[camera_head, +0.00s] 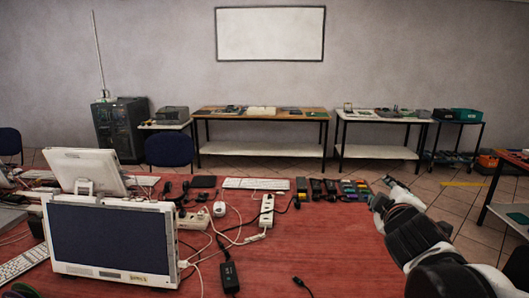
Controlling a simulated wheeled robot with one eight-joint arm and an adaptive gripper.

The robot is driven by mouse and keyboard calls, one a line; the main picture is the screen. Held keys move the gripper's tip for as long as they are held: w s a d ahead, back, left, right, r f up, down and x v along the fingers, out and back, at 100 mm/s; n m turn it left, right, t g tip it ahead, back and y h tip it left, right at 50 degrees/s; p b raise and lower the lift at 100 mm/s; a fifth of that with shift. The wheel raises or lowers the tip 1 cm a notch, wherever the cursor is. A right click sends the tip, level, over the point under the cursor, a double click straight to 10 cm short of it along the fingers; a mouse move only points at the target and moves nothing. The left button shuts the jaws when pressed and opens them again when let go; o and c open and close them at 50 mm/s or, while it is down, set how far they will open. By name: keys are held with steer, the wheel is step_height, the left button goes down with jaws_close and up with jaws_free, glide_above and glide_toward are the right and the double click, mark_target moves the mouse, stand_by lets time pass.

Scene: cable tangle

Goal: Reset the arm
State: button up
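My arm reaches in from the lower right over the right edge of the red table (330,255). My gripper (390,183) is at its far end, near the table's back right corner. It is small and partly hidden by my own arm links, so I cannot tell if it is open or shut. No held object can be made out. The gripper appears just right of a row of small dark and coloured items (352,188).
A monitor (113,240), white power strip (267,211), black adapter (229,276), tangled cables and keyboard (256,183) crowd the table's left and middle. Its front right is mostly clear. Benches (262,149) line the back wall; another table (505,215) stands at right.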

steer(key=s+a+f+m+g+y, duration=0.2)
steer(key=s+a+f+m+g, duration=0.2)
steer(key=s+f, duration=0.3)
steer(key=s+a+f+m+g+y, duration=0.2)
steer(key=s+a+f+m+g, duration=0.2)
steer(key=s, duration=0.9)
step_height(320, 180, down, 3)
steer(key=shift+s+a+r+m, duration=0.1)
steer(key=shift+s+a+m, duration=0.1)
steer(key=shift+m, duration=0.7)
steer(key=shift+c, duration=0.4)
